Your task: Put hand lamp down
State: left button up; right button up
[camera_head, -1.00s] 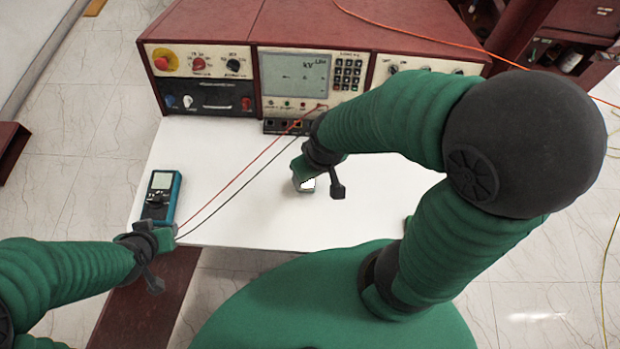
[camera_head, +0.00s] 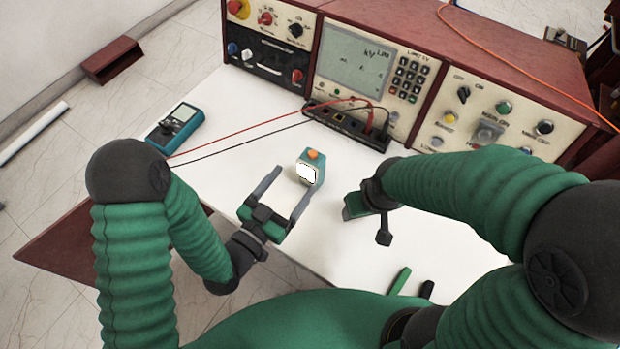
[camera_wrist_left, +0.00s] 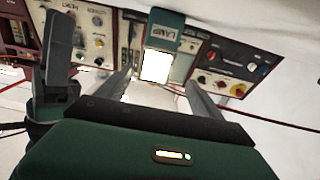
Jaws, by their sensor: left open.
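The hand lamp (camera_head: 308,172) is a small teal block with an orange top and a bright white face. It appears to stand upright on the white table (camera_head: 240,100). In the left wrist view the lamp (camera_wrist_left: 164,32) shows beyond the gap between my left fingertips. My left gripper (camera_head: 294,179) is open and empty, its tips just short of the lamp and pointing at it. The left fingers also show in the wrist view (camera_wrist_left: 163,88). My right gripper (camera_head: 365,215) is to the right of the lamp, apart from it; its finger opening is unclear.
A control panel (camera_head: 345,55) with knobs and a screen stands along the back. A teal multimeter (camera_head: 175,128) lies at the left, with red and black leads crossing behind the lamp to a terminal block (camera_head: 345,125). Green and black handles (camera_head: 400,280) lie near the front edge.

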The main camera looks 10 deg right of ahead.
aim_at(310, 169)
pick_arm(q)
jog(key=x, duration=0.4)
jog(key=s+d+x, duration=0.1)
jog(key=x, duration=0.1)
jog(key=shift+d+r, duration=0.1)
jog(key=x, duration=0.4)
jog(key=shift+w+r, duration=0.1)
jog(key=shift+w, duration=0.45)
jog(key=shift+d, duration=0.2)
jog(key=c, duration=0.5)
jog(key=shift+a, duration=0.2)
jog(key=c, duration=0.9)
grip_shut()
